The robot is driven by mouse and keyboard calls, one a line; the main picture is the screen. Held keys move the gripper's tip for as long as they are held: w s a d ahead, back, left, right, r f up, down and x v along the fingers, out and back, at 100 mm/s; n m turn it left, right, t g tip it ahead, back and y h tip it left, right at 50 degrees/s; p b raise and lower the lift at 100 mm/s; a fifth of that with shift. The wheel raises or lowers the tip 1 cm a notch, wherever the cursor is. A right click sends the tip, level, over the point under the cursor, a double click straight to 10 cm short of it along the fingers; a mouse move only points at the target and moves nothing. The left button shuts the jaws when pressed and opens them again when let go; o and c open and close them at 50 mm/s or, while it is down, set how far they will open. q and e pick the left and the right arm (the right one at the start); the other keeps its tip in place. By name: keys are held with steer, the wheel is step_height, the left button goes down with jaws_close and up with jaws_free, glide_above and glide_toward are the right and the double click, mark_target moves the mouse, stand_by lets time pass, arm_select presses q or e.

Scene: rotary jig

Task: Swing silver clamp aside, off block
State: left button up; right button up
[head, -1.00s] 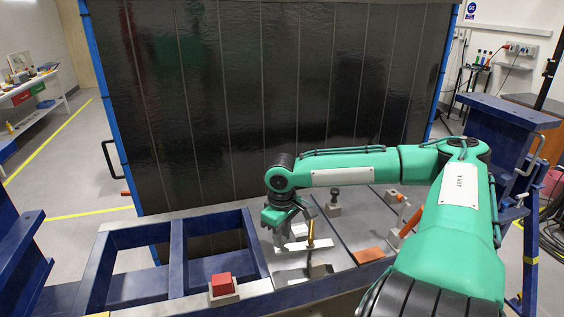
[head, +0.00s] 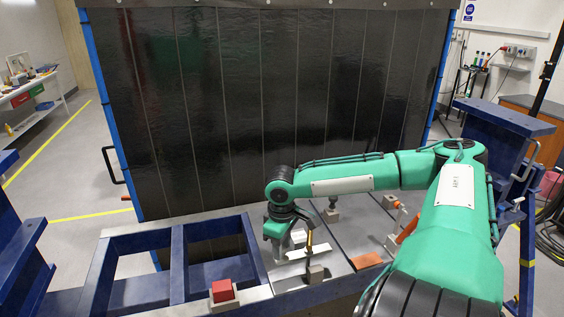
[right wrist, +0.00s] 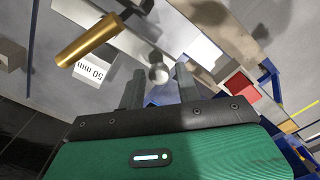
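A brass-coloured handle (right wrist: 88,42) lies left of my right gripper (right wrist: 158,82) in the wrist view; it also shows in the head view (head: 309,242). A silver, round-ended post (right wrist: 157,70), seemingly the silver clamp's handle, shows between the gripper's two separated fingers. I cannot tell whether either finger touches it. A pale metal bar (head: 310,252) lies below the right gripper (head: 277,247) in the head view. A white block marked "50 mm" (right wrist: 90,69) is beside the left finger. My left gripper is not in view.
A red block (head: 222,291) sits in a grey holder front left. A black-knobbed clamp (head: 332,204) stands behind the bar. An orange plate (head: 367,260) and orange handle (head: 409,227) are to the right. A dark panel (head: 260,100) closes off the back.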

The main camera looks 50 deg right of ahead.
steer(key=shift+o, duration=0.5)
steer(key=shift+r, duration=0.5)
step_height(320, 180, up, 13)
steer(key=shift+b, duration=0.45)
